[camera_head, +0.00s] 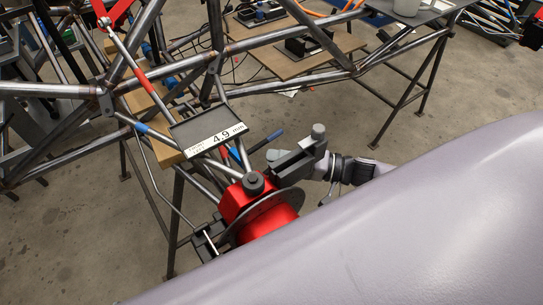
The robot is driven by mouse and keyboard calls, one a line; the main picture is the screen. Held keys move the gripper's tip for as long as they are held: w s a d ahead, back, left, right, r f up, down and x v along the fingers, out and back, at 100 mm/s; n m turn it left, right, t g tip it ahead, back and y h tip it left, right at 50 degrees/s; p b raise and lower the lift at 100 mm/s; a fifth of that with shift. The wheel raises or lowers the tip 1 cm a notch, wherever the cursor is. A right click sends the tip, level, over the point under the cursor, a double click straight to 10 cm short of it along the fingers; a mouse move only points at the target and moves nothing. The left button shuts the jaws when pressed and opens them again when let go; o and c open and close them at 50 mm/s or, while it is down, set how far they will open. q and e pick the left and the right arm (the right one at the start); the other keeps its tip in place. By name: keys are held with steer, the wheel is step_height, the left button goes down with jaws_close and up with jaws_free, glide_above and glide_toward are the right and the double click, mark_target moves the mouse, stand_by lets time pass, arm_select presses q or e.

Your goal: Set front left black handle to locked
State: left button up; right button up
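A red housing (239,198) with a dark round knob on top and a thin grey disc at its side sits at the lower end of the tube chassis (165,92). My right gripper (285,160), dark grey, is right beside the housing and its knob. I cannot tell whether it touches them, or whether its fingers are open or shut. A small black bracket-like part (207,243) is at the lower left of the housing. I cannot tell whether this is the front left black handle, or its lock state. My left gripper is not in view.
A blue-ended rod (267,139) sticks out near my gripper. Table boards (282,62) and a dark tabletop (424,14) with a mug (407,7) stand behind. Bare floor (465,90) is at right.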

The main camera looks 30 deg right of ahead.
steer(key=shift+x, duration=0.9)
jaws_close()
steer(key=shift+f, duration=0.1)
